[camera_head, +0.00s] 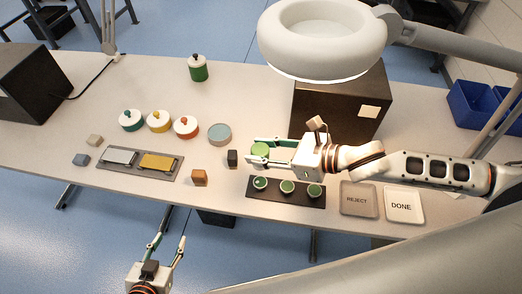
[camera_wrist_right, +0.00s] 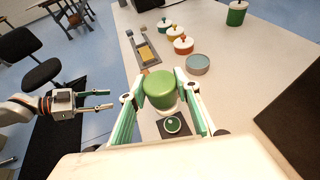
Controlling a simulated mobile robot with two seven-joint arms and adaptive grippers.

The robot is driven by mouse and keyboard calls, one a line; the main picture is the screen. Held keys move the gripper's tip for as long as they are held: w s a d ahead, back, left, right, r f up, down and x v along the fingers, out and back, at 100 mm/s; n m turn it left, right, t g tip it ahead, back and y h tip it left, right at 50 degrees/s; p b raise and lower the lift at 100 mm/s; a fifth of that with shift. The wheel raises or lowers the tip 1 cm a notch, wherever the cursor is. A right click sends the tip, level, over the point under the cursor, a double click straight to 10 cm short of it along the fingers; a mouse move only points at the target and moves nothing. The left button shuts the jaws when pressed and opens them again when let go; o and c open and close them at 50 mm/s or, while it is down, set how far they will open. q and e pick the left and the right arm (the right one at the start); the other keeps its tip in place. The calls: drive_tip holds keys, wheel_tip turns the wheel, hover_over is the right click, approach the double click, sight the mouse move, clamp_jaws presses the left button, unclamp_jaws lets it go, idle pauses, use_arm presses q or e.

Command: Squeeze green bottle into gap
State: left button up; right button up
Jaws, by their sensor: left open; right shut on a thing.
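The green bottle (camera_wrist_right: 160,90), a squat green cylinder with a rounded top, is between the fingers of my right gripper (camera_wrist_right: 160,94) in the right wrist view. In the head view its green top (camera_head: 260,149) shows at the fingertips of my right gripper (camera_head: 262,152), just behind a dark tray (camera_head: 273,195). I cannot tell which space is the gap. My left gripper (camera_head: 168,243) is open and empty in front of the table; it also shows in the right wrist view (camera_wrist_right: 107,100).
Lidded pots in green (camera_head: 131,121), yellow (camera_head: 158,122) and red (camera_head: 186,127) stand left of a grey-blue dish (camera_head: 219,134). A black block (camera_head: 232,159) and orange cube (camera_head: 199,177) lie near the tray. REJECT (camera_head: 358,200) and DONE (camera_head: 404,206) pads are right. A magnifier lamp (camera_head: 325,65) overhangs.

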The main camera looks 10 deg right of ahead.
idle(0.4)
drive_tip(key=shift+f+b, duration=0.45)
drive_tip(key=shift+f, duration=0.15)
wheel_tip(320, 180, down, 3)
drive_tip(key=shift+r+b, duration=0.15)
drive_tip(key=shift+b, duration=0.7)
drive_tip(key=shift+f, duration=0.35)
use_arm(q)
drive_tip(key=shift+w+f+b, duration=0.1)
drive_tip(key=shift+f+b, duration=0.5)
drive_tip(key=shift+f, duration=1.15)
use_arm(e)
drive_tip(key=shift+f, duration=0.65)
use_arm(q)
drive_tip(key=shift+r+p, duration=0.6)
drive_tip(key=shift+p, duration=0.05)
use_arm(e)
drive_tip(key=shift+o, duration=0.6)
drive_tip(key=shift+c, duration=0.6)
